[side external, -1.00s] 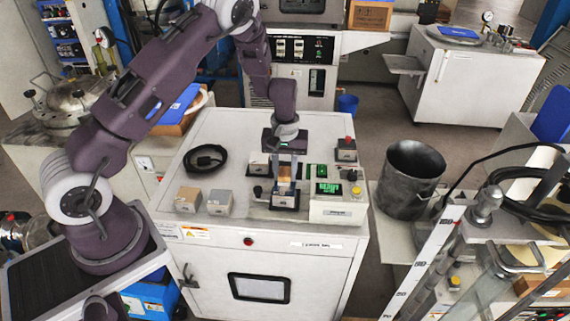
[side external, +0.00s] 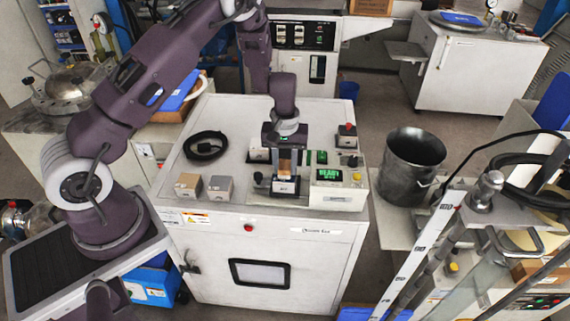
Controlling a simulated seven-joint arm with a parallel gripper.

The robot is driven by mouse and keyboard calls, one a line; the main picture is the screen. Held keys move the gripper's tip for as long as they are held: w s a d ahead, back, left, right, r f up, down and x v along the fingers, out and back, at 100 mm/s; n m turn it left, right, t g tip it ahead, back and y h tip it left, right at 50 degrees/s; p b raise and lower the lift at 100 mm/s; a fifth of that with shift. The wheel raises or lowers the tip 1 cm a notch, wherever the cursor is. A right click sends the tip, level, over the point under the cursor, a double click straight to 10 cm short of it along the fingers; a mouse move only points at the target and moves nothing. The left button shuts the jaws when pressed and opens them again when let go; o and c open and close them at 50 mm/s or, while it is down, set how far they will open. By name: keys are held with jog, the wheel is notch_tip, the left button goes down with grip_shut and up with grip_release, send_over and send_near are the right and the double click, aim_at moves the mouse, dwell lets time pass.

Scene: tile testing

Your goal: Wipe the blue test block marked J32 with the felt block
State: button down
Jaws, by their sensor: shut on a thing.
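My gripper (side external: 288,172) points down over the bench top, shut on a small tan block that looks like the felt block (side external: 284,168). I cannot tell whether the felt block touches what sits in the fixture. The blue test block marked J32 cannot be made out; the markings are too small to read, and the gripper covers this spot.
A tan-faced block (side external: 188,185) and a grey block (side external: 220,188) stand left of the fixture. The bench's front left is clear.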

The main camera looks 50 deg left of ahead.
jog(key=shift+s+d, duration=0.6)
jog(key=shift+s, duration=0.05)
jog(key=shift+w+a, duration=1.2)
jog(key=shift+a, duration=0.05)
jog(key=shift+s+d, duration=1.15)
jog(key=shift+d, duration=0.05)
jog(key=shift+w+a, duration=1.15)
jog(key=shift+s+d, duration=1.15)
jog(key=shift+s+d+r, duration=0.1)
jog(key=shift+r, duration=4.05)
